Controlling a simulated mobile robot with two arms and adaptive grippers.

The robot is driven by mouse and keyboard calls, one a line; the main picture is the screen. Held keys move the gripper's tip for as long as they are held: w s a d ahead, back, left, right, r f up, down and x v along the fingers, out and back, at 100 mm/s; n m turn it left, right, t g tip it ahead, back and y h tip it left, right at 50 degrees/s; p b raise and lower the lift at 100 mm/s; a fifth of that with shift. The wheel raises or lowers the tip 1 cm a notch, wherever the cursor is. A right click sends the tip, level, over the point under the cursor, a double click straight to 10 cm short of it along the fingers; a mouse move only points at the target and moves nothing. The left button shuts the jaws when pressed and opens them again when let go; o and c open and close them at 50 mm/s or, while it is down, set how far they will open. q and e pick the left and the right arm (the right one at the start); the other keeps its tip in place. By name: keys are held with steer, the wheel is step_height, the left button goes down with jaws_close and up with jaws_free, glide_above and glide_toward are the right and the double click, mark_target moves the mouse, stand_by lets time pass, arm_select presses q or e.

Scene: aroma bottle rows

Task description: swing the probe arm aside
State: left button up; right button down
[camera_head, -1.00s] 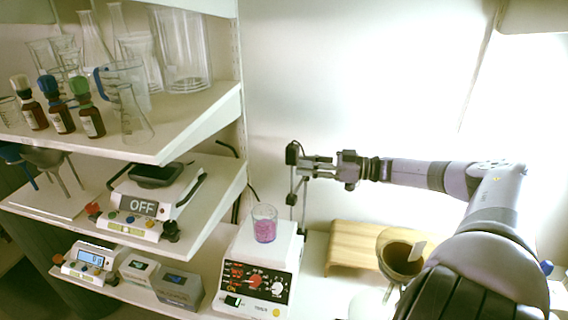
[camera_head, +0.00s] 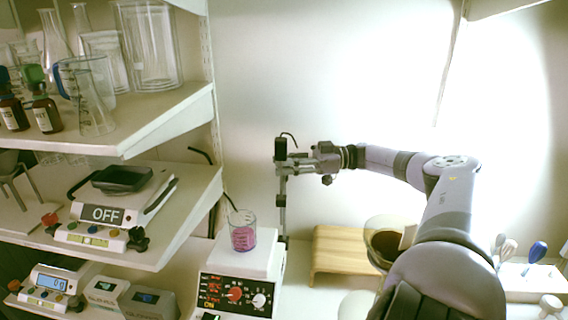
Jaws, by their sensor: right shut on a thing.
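My right gripper (camera_head: 297,160) is shut on the black-topped head of the probe arm (camera_head: 281,149), behind and to the right of the hotplate (camera_head: 238,283). A thin dark rod (camera_head: 282,195) runs down below the gripper, behind the hotplate's right back corner. A glass beaker (camera_head: 242,236) with pink content stands on the white hotplate top, and nothing shows above it. The probe arm's grip point is partly hidden by the fingers. My left gripper is not in view.
Shelves on the left hold glassware, dark bottles (camera_head: 45,112) and a scale reading OFF (camera_head: 108,214). A wooden stand (camera_head: 342,252) is right of the hotplate, with a brown-filled bowl (camera_head: 386,243) beside it. The wall behind my gripper is clear.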

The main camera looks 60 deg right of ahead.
steer(key=c, duration=1.2)
jaws_free()
steer(key=shift+c, duration=0.2)
steer(key=v, duration=0.7)
steer(key=shift+s+d, duration=0.25)
steer(key=shift+r, duration=0.1)
steer(key=shift+c, duration=0.4)
